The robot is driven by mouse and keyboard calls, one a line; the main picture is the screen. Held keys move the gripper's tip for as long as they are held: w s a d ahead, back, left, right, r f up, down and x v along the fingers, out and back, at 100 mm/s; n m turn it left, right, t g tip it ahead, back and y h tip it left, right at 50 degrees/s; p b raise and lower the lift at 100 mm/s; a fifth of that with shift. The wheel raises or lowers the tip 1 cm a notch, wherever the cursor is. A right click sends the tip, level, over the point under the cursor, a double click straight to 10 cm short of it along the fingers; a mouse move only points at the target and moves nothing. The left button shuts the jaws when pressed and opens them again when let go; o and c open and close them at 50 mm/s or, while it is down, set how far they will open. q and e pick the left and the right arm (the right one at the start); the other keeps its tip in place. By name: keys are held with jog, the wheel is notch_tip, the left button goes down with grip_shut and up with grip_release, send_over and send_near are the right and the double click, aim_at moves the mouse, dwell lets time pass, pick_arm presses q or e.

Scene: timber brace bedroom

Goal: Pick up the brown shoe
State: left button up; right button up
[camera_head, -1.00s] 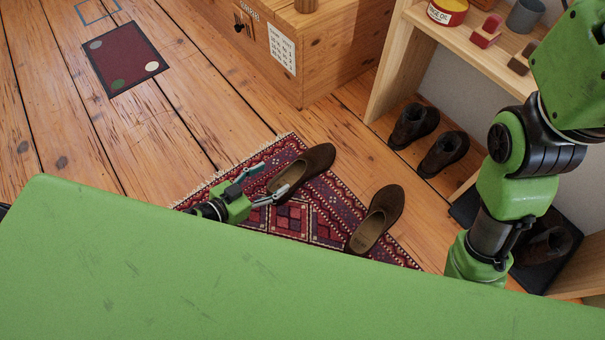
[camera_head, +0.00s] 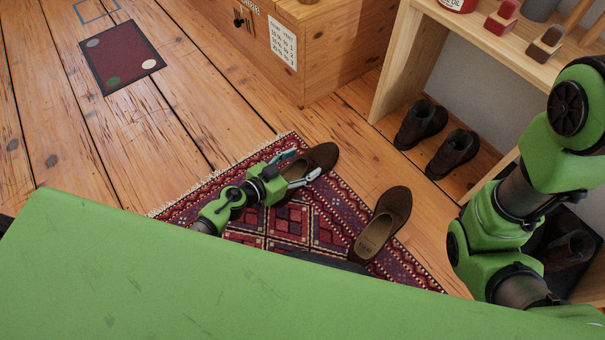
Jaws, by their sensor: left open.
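Two brown slip-on shoes lie on the patterned red rug (camera_head: 338,222). The left brown shoe (camera_head: 322,157) is partly covered by my left gripper. The right brown shoe (camera_head: 385,222) lies apart from it, toe pointing up the picture, its tan insole showing. My left gripper (camera_head: 298,168) is open, its two fingers spread over the left shoe near its opening. Whether the fingers touch the shoe cannot be told. My right arm comes down the right side of the picture, and its gripper is not in view.
A wooden shelf (camera_head: 388,75) at the right holds dark boots (camera_head: 421,124) below and a red tin (camera_head: 457,4) and small blocks on top. A wooden cabinet (camera_head: 330,55) stands behind the rug. Plank floor is free at the left around a dark red mat (camera_head: 122,60).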

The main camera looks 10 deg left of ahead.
pick_arm(q)
jog(key=shift+w+d+f, duration=0.15)
jog(key=shift+w+f, duration=0.05)
jog(key=shift+w, duration=0.1)
jog(key=c, duration=1.4)
jog(key=shift+r, duration=0.1)
jog(key=shift+c, duration=0.4)
jog(key=shift+r, duration=0.1)
